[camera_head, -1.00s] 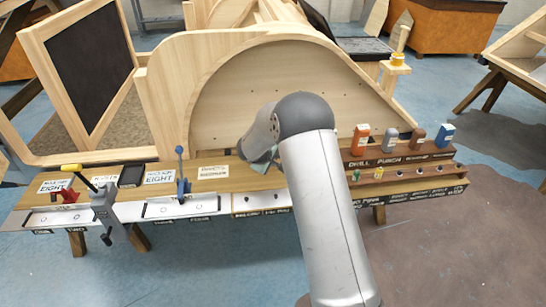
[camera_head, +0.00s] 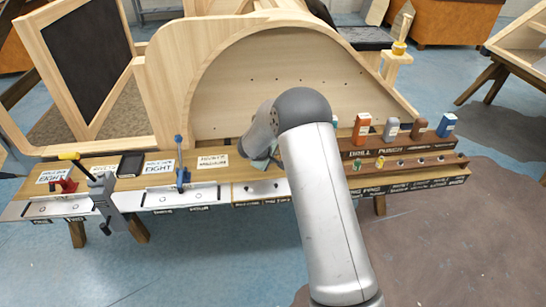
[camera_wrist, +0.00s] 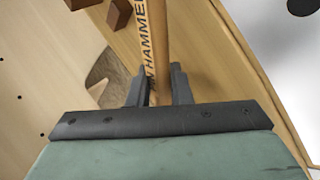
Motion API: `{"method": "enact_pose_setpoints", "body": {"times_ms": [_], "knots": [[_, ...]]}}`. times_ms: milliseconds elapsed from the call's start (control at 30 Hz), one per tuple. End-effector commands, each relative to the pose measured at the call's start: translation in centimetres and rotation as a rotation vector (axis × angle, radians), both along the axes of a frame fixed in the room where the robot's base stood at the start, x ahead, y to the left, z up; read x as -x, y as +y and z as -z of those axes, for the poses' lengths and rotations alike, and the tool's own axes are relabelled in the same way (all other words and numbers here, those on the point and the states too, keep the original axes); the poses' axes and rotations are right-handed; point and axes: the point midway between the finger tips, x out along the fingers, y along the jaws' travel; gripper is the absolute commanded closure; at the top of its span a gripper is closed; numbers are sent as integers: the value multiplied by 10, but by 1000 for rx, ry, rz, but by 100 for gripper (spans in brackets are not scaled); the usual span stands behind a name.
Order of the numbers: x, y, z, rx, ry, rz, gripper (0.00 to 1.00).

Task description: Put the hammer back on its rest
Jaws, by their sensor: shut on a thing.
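My gripper (camera_wrist: 157,90) is shut on a wooden handle (camera_wrist: 160,45), which I take to be the hammer's. The handle runs up out of the top of the wrist view, so the hammer's head is not seen. A wooden surface marked HAMMER (camera_wrist: 146,40) lies just left of and behind the handle. Two brown wooden pegs (camera_wrist: 118,14) stick out at the upper left of the wrist view; they look like the rest, with no hammer seen on them. In the head view my own arm hides the fingers and the hammer; only the greenish gripper body (camera_head: 263,162) shows, above the bench's middle.
The bench (camera_head: 215,174) carries a clamp (camera_head: 108,200) and a blue-handled tool (camera_head: 181,170) on the left. A rack (camera_head: 400,146) with several coloured tool blocks stands on the right. A large wooden arched frame (camera_head: 290,85) rises behind the bench.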

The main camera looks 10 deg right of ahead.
Motion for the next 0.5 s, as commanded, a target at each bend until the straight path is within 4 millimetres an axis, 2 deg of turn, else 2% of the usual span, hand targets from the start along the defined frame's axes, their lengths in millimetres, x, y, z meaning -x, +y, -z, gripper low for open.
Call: {"method": "enact_pose_setpoints", "body": {"times_ms": [500], "knots": [[0, 0, 8, 0, -1, -1, 100]]}}
